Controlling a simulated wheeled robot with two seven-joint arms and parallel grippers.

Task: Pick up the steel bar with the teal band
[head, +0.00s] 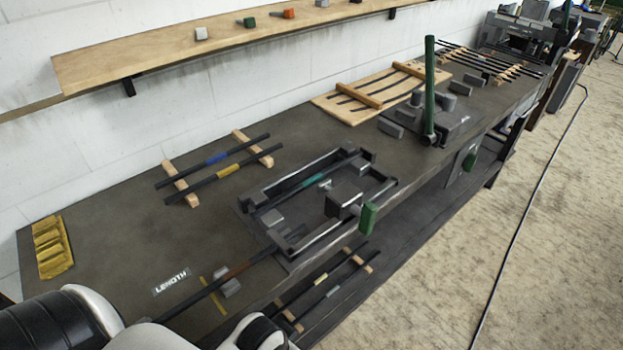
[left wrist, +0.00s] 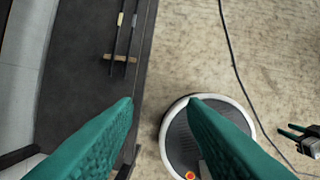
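The steel bar with the teal band (head: 315,181) lies diagonally in a dark metal frame fixture (head: 290,172) on the workbench, along the fixture's wall side. Its teal band is near the middle of its length. My left gripper (left wrist: 160,101) shows in the left wrist view with its two teal fingers wide apart and nothing between them. It points down past the bench edge, over the floor and my round base. The bar is not in that view. My right gripper (left wrist: 288,131) is small at the right edge of that view, its fingers apart and empty.
Bars with blue (head: 216,158) and yellow (head: 228,170) bands lie on wooden rests left of the fixture. A brown-banded bar (head: 235,271) lies by the LENGTH label (head: 171,282). A green upright handle (head: 430,90) stands beyond. More bars (head: 320,280) lie on a lower shelf.

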